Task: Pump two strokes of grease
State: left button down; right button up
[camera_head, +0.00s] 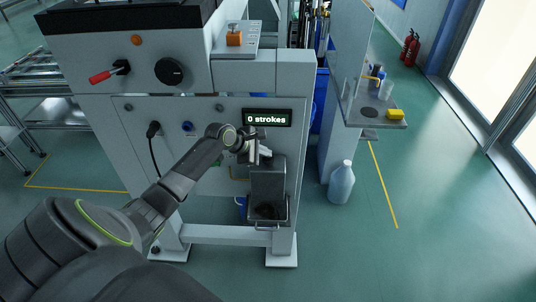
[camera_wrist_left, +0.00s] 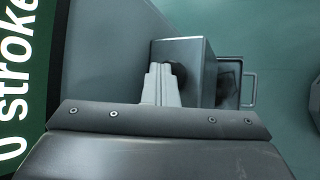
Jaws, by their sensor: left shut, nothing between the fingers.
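The grease pump is a grey upright box (camera_head: 268,185) on the front of the machine panel. A display (camera_head: 267,118) above it reads "0 strokes"; part of it also shows at the left of the left wrist view (camera_wrist_left: 22,75). My left gripper (camera_head: 264,152) is at the top of the box, its fingers shut and empty. In the left wrist view the shut fingers (camera_wrist_left: 160,72) lie over the grey box (camera_wrist_left: 193,52), beside a dark round part (camera_wrist_left: 178,76). I cannot tell whether they touch it. The pump's lever cannot be clearly made out.
The machine panel (camera_head: 205,118) carries a red-handled switch (camera_head: 108,74), a black knob (camera_head: 169,71) and a cable plug (camera_head: 153,129). An open tray with a wire handle (camera_head: 267,212) sits below the box.

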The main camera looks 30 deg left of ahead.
aim_at(265, 159)
pick_arm(q)
jog(key=shift+f, duration=0.4)
jog(key=shift+r, duration=0.15)
jog(key=shift+r+p, duration=1.6)
jog(key=shift+p, duration=1)
notch_tip(265, 159, up, 5)
jog(key=p, duration=0.6)
